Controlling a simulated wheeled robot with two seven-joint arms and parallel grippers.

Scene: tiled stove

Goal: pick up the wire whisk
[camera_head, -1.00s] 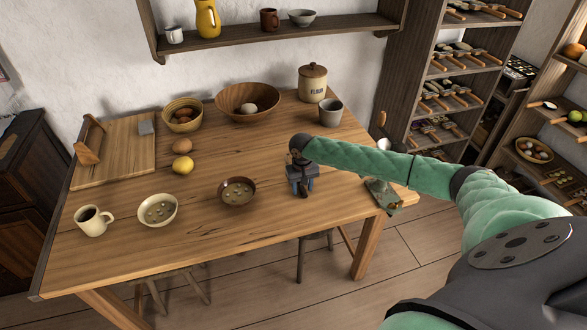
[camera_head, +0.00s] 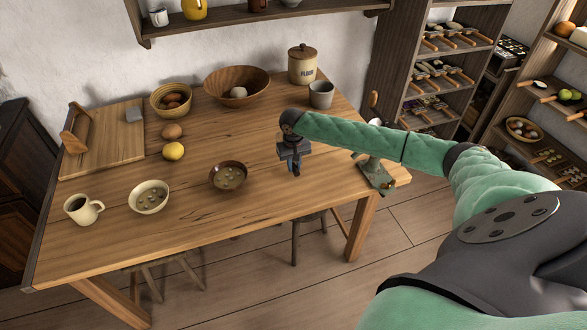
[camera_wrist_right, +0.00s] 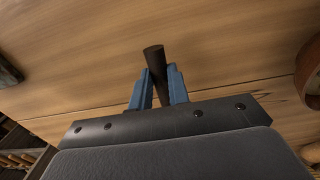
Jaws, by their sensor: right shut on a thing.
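My right gripper (camera_head: 296,167) is above the right part of the wooden table, right of the small brown bowl (camera_head: 228,176). In the right wrist view its blue fingers (camera_wrist_right: 158,88) are closed around a dark rod, which I take for the handle of the wire whisk (camera_wrist_right: 154,58). No wire loops are visible in either view. In the head view the gripper hides most of the held thing, and I cannot tell whether it touches the table. My left gripper is not in view.
A metal device with a wooden knob (camera_head: 375,172) stands at the table's right edge, near my right forearm. A grey cup (camera_head: 321,94) and flour jar (camera_head: 302,65) stand behind. A cream bowl (camera_head: 149,197) and mug (camera_head: 82,209) are at left. The front middle is clear.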

